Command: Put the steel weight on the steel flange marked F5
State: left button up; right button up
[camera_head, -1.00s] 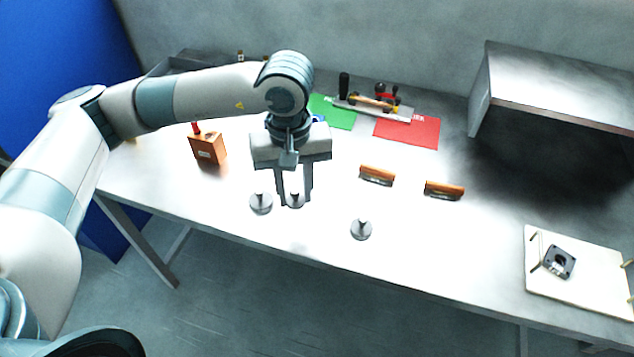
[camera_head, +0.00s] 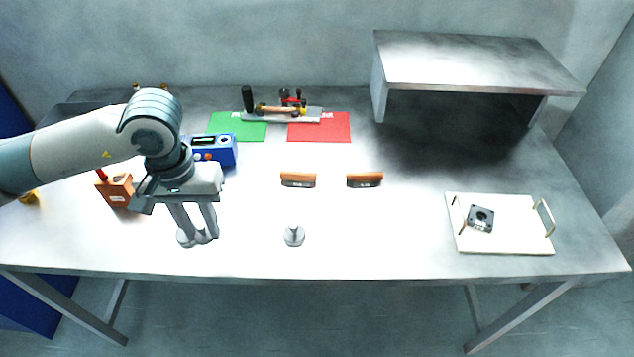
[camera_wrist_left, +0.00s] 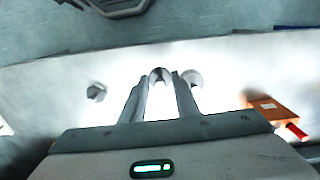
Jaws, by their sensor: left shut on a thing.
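My left gripper (camera_head: 203,232) points down over the left front of the table, shut on a small grey steel piece, taken as the steel weight; it also shows between the fingers in the left wrist view (camera_wrist_left: 160,76). Whether it touches the table is unclear. A similar round steel piece with a raised knob (camera_head: 184,238) stands just left of the fingers, partly hidden. Another (camera_head: 294,236) stands upright to the right, apart from the gripper. A dark square part with a round hole (camera_head: 481,218) lies on a white tray (camera_head: 520,243). No F5 mark is readable. My right gripper is not in view.
Two wooden-handled tools (camera_head: 298,180) (camera_head: 365,180) lie mid-table. A blue device (camera_head: 215,150) and an orange-brown box (camera_head: 115,190) stand left. Green (camera_head: 238,127) and red (camera_head: 319,128) mats lie behind, a steel shelf (camera_head: 470,65) back right. The front between knobbed piece and tray is clear.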

aim_at(481, 216)
jog(key=i+l, duration=0.25)
jog(key=i+z, duration=0.1)
jog(key=z, duration=1.7)
